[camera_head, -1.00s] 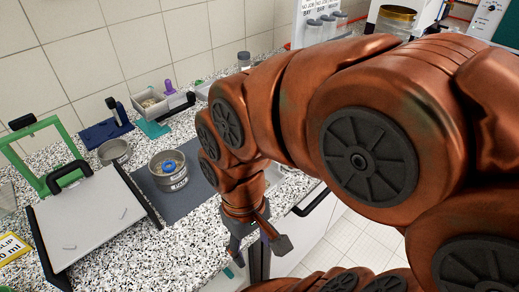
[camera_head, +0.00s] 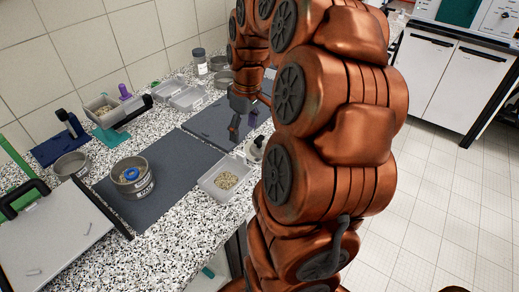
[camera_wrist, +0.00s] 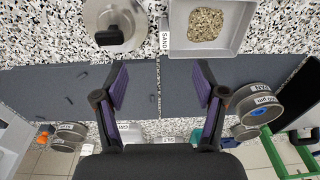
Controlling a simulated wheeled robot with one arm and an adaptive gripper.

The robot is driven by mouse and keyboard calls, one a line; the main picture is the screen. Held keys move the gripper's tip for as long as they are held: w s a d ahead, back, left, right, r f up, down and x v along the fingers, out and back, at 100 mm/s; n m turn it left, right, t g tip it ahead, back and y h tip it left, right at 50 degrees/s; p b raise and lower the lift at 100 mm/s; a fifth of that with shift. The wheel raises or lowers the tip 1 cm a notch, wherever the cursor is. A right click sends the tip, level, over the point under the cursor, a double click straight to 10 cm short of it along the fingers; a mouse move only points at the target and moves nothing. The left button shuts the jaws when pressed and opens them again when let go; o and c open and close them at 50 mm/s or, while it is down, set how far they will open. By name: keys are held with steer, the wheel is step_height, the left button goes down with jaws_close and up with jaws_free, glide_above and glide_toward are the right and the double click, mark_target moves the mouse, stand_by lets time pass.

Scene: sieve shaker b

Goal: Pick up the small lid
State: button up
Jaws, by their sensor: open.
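The small lid appears to be the round silvery disc with a black knob (camera_wrist: 108,17), at the top left of the wrist view and cut by its upper edge. In the head view it shows as a pale piece with a dark knob (camera_head: 254,149), partly hidden by my arm. My gripper (camera_wrist: 160,88) is open and empty, its two purple-padded fingers spread wide over the dark mat. In the head view my gripper (camera_head: 240,125) hangs above the mat, a little behind the lid. The lid lies outside the fingers and apart from them.
A sand tray (camera_wrist: 239,39) stands beside the lid; it also shows in the head view (camera_head: 207,186). A sieve stack with a blue piece (camera_head: 135,187) stands on the near mat (camera_head: 165,205). A lidded jar (camera_head: 200,65) and several trays stand behind. The mat between my fingers looks clear.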

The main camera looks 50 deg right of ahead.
glide_above(260, 138)
steer(key=shift+s+d+f, duration=0.1)
steer(key=shift+s+f, duration=0.2)
steer(key=shift+f, duration=0.1)
steer(key=shift+w+f+p, duration=0.2)
steer(key=shift+f+p, duration=0.65)
steer(key=shift+f, duration=0.9)
steer(key=shift+w+f+p, duration=0.2)
steer(key=shift+f+p, duration=0.65)
steer(key=shift+f, duration=0.85)
steer(key=shift+w+f, duration=0.1)
steer(key=shift+f, duration=0.3)
steer(key=shift+c, duration=0.2)
jaws_close()
